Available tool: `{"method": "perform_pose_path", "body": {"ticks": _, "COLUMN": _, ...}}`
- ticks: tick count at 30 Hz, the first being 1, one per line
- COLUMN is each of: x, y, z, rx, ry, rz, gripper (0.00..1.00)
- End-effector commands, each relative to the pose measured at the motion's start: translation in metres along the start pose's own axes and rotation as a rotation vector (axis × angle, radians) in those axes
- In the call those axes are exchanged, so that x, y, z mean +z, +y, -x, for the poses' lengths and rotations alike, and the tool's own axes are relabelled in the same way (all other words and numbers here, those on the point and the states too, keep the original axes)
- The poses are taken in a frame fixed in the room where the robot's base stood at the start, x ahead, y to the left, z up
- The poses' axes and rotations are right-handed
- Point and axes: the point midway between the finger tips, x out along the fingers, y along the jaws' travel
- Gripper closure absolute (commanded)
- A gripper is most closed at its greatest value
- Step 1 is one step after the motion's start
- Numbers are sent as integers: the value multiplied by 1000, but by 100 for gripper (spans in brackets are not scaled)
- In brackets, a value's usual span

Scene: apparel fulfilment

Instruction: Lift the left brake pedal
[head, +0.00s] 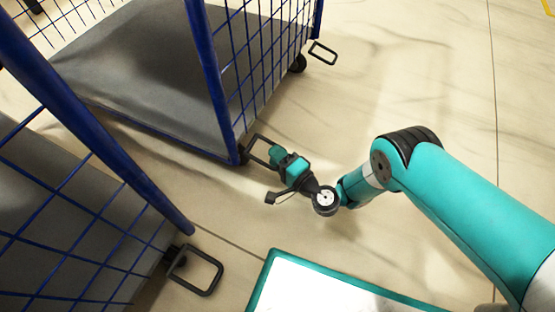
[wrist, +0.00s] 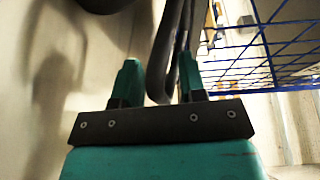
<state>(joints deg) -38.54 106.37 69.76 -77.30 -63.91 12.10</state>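The brake pedal is a dark rectangular loop (head: 257,141) at the lower corner of the far blue cart. My gripper (head: 277,157) is at this pedal, low above the floor. In the wrist view the dark pedal bar (wrist: 165,55) runs between the two teal fingers of my gripper (wrist: 160,82). The fingers are apart, with a gap beside the bar on the left finger's side. The bar's far end passes close to the right finger; whether it touches I cannot tell.
The far cart has a grey deck (head: 150,60) and blue mesh sides. Another pedal (head: 323,53) sticks out at its far corner. A second blue mesh cart with its own pedal (head: 203,271) stands near left. A teal-edged white panel (head: 330,290) is at the bottom. Floor on the right is clear.

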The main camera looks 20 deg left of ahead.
Motion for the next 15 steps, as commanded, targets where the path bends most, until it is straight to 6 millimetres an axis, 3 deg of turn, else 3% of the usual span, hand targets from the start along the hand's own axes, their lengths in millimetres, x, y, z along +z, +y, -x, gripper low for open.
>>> {"method": "perform_pose_path", "body": {"ticks": 6, "x": 0, "y": -1, "z": 0, "rx": 0, "ry": 0, "rz": 0, "gripper": 62}}
{"method": "perform_pose_path", "body": {"ticks": 11, "x": 0, "y": 0, "z": 0, "rx": 1, "ry": 0, "rz": 1, "gripper": 96}}
{"method": "perform_pose_path", "body": {"ticks": 15, "x": 0, "y": 1, "z": 0, "rx": 3, "ry": 1, "rz": 2, "gripper": 100}}
